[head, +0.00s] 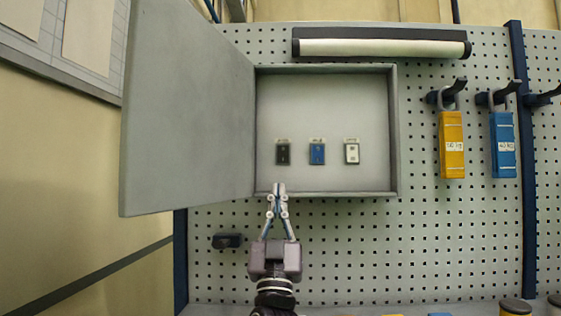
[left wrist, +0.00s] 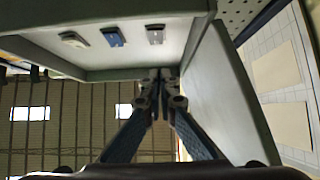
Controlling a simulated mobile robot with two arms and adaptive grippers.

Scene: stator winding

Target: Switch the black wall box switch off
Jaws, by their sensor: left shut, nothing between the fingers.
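The black switch (head: 283,154) is the leftmost of three switches on the back panel of an open grey wall box (head: 327,192). It also shows in the left wrist view (left wrist: 155,34), nearest the door. Whether its rocker is on or off is too small to tell. My left gripper (head: 279,187) is shut and empty, fingers pointing up. In the head view its tips overlap the box's lower edge, just below the black switch, with a gap between. The closed fingertips (left wrist: 161,74) also show in the left wrist view. My right gripper is not in view.
A blue switch (head: 317,154) and a white switch (head: 351,152) sit right of the black one. The box door (head: 187,110) hangs open on the left. Yellow (head: 452,145) and blue (head: 503,145) padlocks hang on the pegboard at right. The box interior is otherwise clear.

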